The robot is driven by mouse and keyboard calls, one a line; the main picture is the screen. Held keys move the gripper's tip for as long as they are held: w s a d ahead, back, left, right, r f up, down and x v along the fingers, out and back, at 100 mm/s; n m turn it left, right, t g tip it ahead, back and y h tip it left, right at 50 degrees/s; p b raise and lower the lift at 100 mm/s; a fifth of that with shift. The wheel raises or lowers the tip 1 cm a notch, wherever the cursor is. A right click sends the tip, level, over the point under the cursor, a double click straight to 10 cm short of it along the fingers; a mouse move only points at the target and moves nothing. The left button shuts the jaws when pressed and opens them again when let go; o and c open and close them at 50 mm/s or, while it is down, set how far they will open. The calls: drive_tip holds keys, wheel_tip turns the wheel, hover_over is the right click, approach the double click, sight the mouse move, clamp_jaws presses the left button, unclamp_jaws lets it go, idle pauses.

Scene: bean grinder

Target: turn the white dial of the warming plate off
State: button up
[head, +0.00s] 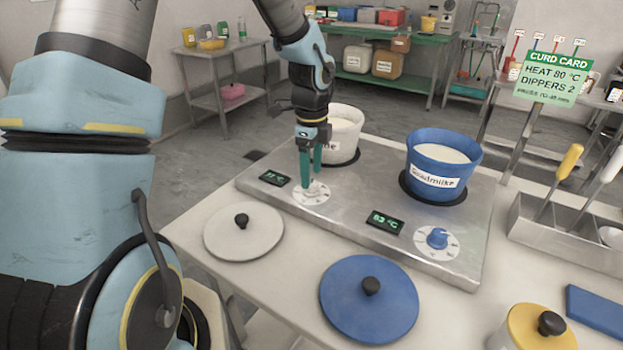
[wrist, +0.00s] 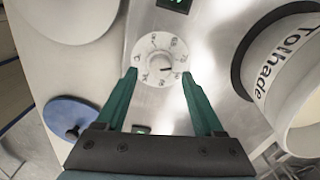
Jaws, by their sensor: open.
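The warming plate (head: 375,215) is a steel slab with two dials and two green displays. The white dial (head: 313,190) sits on its left part, by a display (head: 274,178). My gripper (head: 312,180) points down at this dial, its green fingers on either side of the knob and partly hiding it. In the wrist view the white dial (wrist: 159,62) lies between the tips of my open gripper (wrist: 158,72), a dark pointer mark on its right side. Whether the fingers touch the knob, I cannot tell.
A white pot (head: 342,132) stands close behind my gripper. A blue pot (head: 440,165) and blue dial (head: 437,238) are on the right. A white lid (head: 243,235) and blue lid (head: 368,305) lie in front; a steel holder (head: 560,235) stands at right.

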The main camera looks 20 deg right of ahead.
sight(312, 183)
drive_tip(key=shift+f, duration=1.55)
clamp_jaws()
